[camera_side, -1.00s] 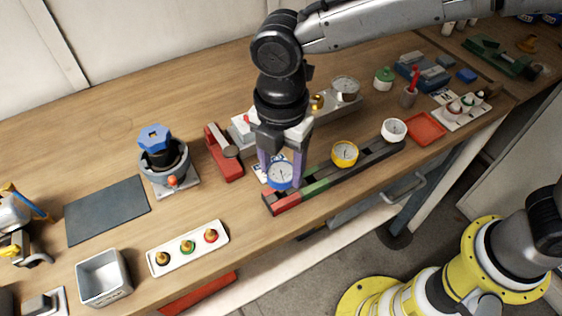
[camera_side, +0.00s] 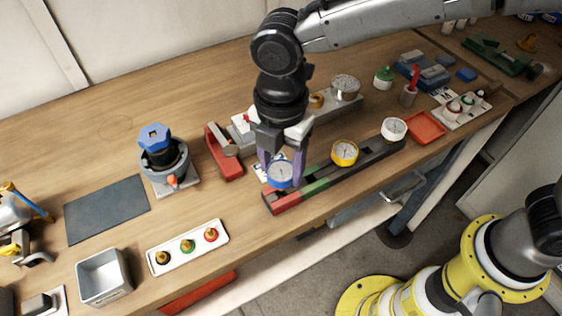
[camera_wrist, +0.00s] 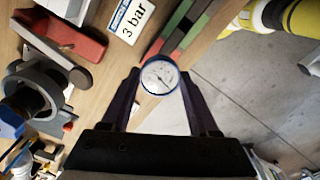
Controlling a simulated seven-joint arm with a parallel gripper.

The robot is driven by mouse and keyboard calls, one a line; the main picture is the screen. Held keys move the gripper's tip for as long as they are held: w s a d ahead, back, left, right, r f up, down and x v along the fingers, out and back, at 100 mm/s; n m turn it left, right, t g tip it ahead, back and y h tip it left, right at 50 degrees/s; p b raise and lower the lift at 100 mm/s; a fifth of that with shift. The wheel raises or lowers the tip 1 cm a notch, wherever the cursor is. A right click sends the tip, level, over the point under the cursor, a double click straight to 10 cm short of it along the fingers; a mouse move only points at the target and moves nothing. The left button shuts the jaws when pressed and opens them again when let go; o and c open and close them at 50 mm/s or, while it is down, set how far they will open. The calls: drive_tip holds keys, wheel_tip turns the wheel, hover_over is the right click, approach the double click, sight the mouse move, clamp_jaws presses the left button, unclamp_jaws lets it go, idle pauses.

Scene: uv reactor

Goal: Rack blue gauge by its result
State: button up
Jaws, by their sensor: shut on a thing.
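The blue gauge (camera_side: 280,174) has a white dial and a blue rim. It also shows in the wrist view (camera_wrist: 159,76), between my fingers. My gripper (camera_side: 281,170) is shut on it, at the left end of the rack. The rack (camera_side: 378,153) is a long dark bar with a red section (camera_side: 287,203) at its left end and a green section (camera_side: 315,188) beside it. A yellow gauge (camera_side: 344,153) and a white gauge (camera_side: 394,130) sit along the rack. Whether the blue gauge touches the rack is unclear.
A "3 bar" card (camera_wrist: 128,17) lies behind the rack. A red-bodied tool (camera_side: 223,154) and a grey pot with a blue knob (camera_side: 164,163) stand to the left. A white tray (camera_side: 187,249) with several coloured pieces lies in front left. A red-orange tray (camera_side: 425,128) lies right.

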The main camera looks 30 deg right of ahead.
sight(281, 170)
drive_tip(key=shift+f, duration=1.5)
drive_tip(key=o, duration=1.3)
drive_tip(key=shift+o, duration=0.2)
wheel_tip(281, 170, up, 14)
drive_tip(key=shift+f, duration=0.15)
